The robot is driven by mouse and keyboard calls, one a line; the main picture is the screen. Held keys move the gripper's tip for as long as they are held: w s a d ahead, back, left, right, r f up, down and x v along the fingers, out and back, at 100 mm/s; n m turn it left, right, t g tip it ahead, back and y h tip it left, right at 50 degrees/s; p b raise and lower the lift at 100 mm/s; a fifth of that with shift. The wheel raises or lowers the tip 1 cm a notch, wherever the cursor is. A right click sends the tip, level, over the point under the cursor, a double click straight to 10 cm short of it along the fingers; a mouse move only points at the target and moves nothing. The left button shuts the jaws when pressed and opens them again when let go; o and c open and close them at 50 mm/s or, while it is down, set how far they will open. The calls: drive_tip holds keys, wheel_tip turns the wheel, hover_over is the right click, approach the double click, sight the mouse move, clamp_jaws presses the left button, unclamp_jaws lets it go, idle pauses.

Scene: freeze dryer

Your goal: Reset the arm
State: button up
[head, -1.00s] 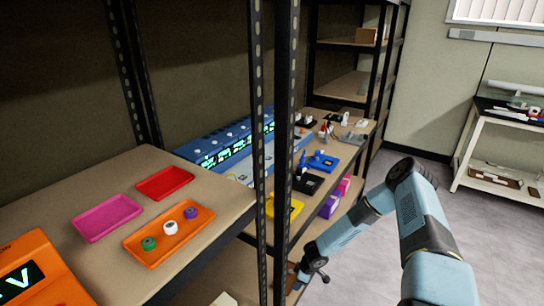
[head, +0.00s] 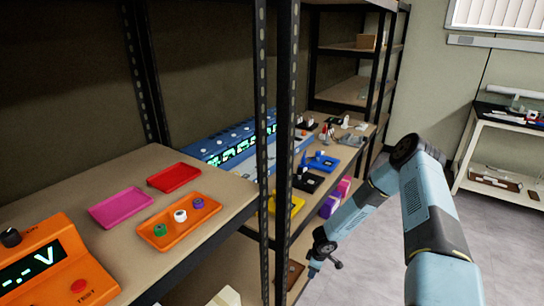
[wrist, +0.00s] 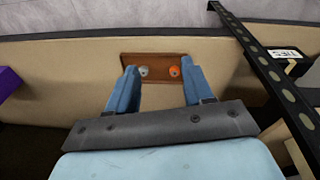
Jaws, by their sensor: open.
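My gripper shows in the wrist view (wrist: 160,88) with its two blue fingers spread apart and nothing between them. Beyond the fingertips a brown tray (wrist: 158,62) lies on a tan shelf, with a grey-white round piece (wrist: 144,71) and an orange round piece (wrist: 174,71) on it. In the head view my blue arm reaches down at the right, and my gripper (head: 314,268) hangs beside the lower shelf, just right of the black rack post. The fingertips are too small there to make out.
An orange tray (head: 160,240) with several small caps, a pink tray (head: 121,207) and a red tray (head: 173,177) sit on the left shelf beside an orange meter (head: 45,265). Black rack posts (head: 287,150) stand close to my arm. The floor at the right is clear.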

drive_tip(key=w+d+r+m+h, duration=0.1)
drive_tip(key=d+r, duration=0.2)
drive_tip(key=r, duration=0.4)
drive_tip(key=w+d+r+t+h, duration=0.1)
drive_tip(key=w+d+r+h, duration=0.15)
drive_tip(key=r, duration=0.45)
drive_tip(key=w+d+r+m+h, duration=0.1)
drive_tip(key=d+r, duration=0.3)
drive_tip(key=r, duration=0.4)
drive_tip(key=s+d+r+m+h, duration=0.1)
drive_tip(key=s+d+r+m, duration=0.15)
drive_tip(key=r, duration=0.85)
drive_tip(key=s+d+r+m+h, duration=0.1)
drive_tip(key=s+r, duration=0.2)
drive_tip(key=r, duration=0.8)
drive_tip(key=s+a+r+m, duration=0.1)
drive_tip(key=s+r+m, duration=0.3)
drive_tip(key=s+r, duration=1.1)
drive_tip(key=s+a+r+m+t+y, duration=0.1)
drive_tip(key=s+a+r+y, duration=0.1)
drive_tip(key=s+r, duration=0.3)
drive_tip(key=s+a+r+m+t+y, duration=0.2)
drive_tip(key=s+a+r+y, duration=0.1)
drive_tip(key=s, duration=0.8)
wheel_tip(320, 180, up, 2)
drive_tip(key=shift+s+a+r, duration=0.1)
drive_tip(key=shift+s+a, duration=0.3)
drive_tip(key=shift+a, duration=0.1)
drive_tip(key=shift+m, duration=0.25)
